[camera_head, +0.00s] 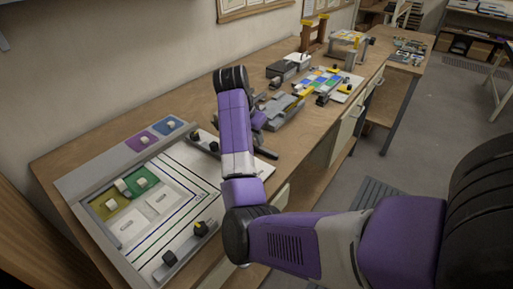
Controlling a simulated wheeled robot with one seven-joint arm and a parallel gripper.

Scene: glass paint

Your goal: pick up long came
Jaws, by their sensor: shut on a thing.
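My purple arm rises over the bench, and its forearm stands in front of my gripper. A purple wrist part (258,119) shows just right of the forearm. My gripper is mostly hidden there, low over the bench beside a grey rack (284,112); it is shut on the long came. A dark bar end (266,153) sticks out to the right below the wrist; I cannot tell whether it is a finger or the came. The came's outline is not clear.
A white layout board (180,185) with drawn lines and coloured squares lies at front left. A grey rail (186,245) with dark knobs lies along its near right edge. A colourful glass panel (325,83), dark boxes (281,69) and a wooden stand (314,33) are farther back.

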